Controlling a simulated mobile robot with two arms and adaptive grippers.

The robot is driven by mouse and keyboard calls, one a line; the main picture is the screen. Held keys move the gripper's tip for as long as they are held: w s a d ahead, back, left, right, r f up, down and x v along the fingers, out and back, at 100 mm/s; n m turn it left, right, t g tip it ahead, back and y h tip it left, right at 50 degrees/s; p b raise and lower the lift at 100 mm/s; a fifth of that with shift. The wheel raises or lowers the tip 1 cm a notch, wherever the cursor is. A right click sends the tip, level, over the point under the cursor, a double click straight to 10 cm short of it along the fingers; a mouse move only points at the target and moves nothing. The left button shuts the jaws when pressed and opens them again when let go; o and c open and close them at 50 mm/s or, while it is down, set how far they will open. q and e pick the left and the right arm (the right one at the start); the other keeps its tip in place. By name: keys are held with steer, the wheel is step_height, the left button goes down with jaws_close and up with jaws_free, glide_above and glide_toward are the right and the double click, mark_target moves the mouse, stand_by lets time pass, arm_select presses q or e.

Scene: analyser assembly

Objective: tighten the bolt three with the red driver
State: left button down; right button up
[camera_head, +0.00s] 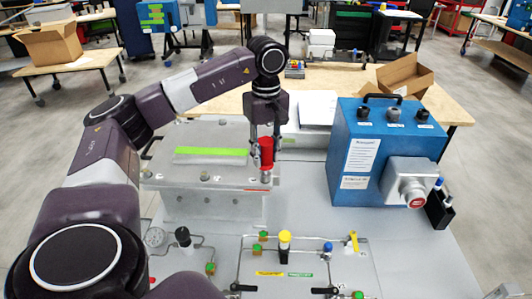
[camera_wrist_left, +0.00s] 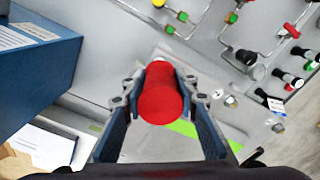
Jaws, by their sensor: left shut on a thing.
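My left gripper (camera_head: 265,142) is shut on the red driver (camera_head: 266,153), which stands about upright with its tip down. In the left wrist view, the red driver (camera_wrist_left: 161,95) sits between the two fingers of the gripper (camera_wrist_left: 160,100). The driver is over the front right corner of a grey box (camera_head: 185,208) with a green strip on top. A bolt (camera_head: 265,178) shows right below the driver; I cannot tell whether the tip touches it. Other bolts on the box lid (camera_head: 204,176) stand further left. My right gripper is out of view.
A blue analyser box (camera_head: 372,150) with a grey round-fronted unit (camera_head: 410,183) stands to the right. A panel of pipes and coloured valves (camera_head: 285,237) lies in front. A black holder (camera_head: 438,210) with a blue-topped item is at the far right.

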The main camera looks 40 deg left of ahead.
arm_select(q)
steer(key=m, duration=0.7)
steer(key=shift+a+m, duration=0.1)
steer(key=shift+m, duration=0.3)
steer(key=m, duration=0.6)
steer(key=shift+s, duration=0.1)
steer(key=c, duration=1.6)
jaws_free()
steer(key=shift+m, duration=0.3)
steer(key=shift+p, duration=0.35)
steer(key=shift+c, duration=0.6)
jaws_close()
